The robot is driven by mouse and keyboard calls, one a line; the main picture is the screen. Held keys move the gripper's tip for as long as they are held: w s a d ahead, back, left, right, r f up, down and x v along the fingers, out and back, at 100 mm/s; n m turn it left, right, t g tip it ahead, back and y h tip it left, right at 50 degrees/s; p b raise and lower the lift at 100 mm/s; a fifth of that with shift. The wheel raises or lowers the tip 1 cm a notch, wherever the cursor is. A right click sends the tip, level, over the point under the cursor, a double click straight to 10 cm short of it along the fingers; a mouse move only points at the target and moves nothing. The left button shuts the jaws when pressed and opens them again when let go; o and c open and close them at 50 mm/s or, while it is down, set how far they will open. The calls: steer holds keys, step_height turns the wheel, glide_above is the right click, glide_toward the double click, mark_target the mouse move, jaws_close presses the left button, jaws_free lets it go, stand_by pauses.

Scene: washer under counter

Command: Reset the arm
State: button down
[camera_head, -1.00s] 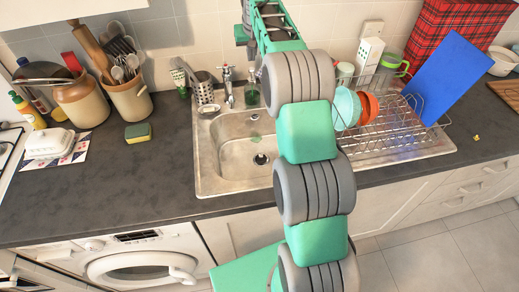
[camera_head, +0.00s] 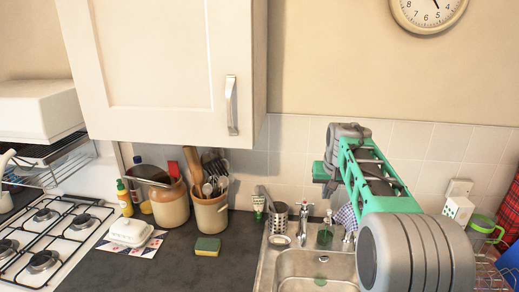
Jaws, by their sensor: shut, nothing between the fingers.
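My arm rises from the lower right, with a large grey joint and a green link in front of the sink. My gripper (camera_head: 328,187) is at the far end of the arm, near the tiled wall above the sink. It is small and partly hidden by my wrist; it is shut and empty, and touches nothing that I can make out. The washer under the counter is out of view.
A wall cupboard (camera_head: 165,65) hangs left of my gripper. Below are the sink (camera_head: 300,265), tap (camera_head: 327,220), soap bottle (camera_head: 325,235), cutlery holder (camera_head: 279,218) and utensil pot (camera_head: 210,212). The hob (camera_head: 45,240) is at left. The wall above my gripper is clear.

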steer(key=s+a+f+b, duration=0.1)
steer(key=s+a+f, duration=0.2)
steer(key=s, duration=0.7)
steer(key=s+a+f+n+b, duration=0.1)
steer(key=s+a+f, duration=0.2)
steer(key=s, duration=0.7)
steer(key=s+a+f, duration=0.3)
steer(key=s+a, duration=0.1)
steer(key=s, duration=0.7)
steer(key=shift+n+y+b, duration=0.3)
steer(key=shift+n+b, duration=0.1)
steer(key=shift+d+r, duration=0.1)
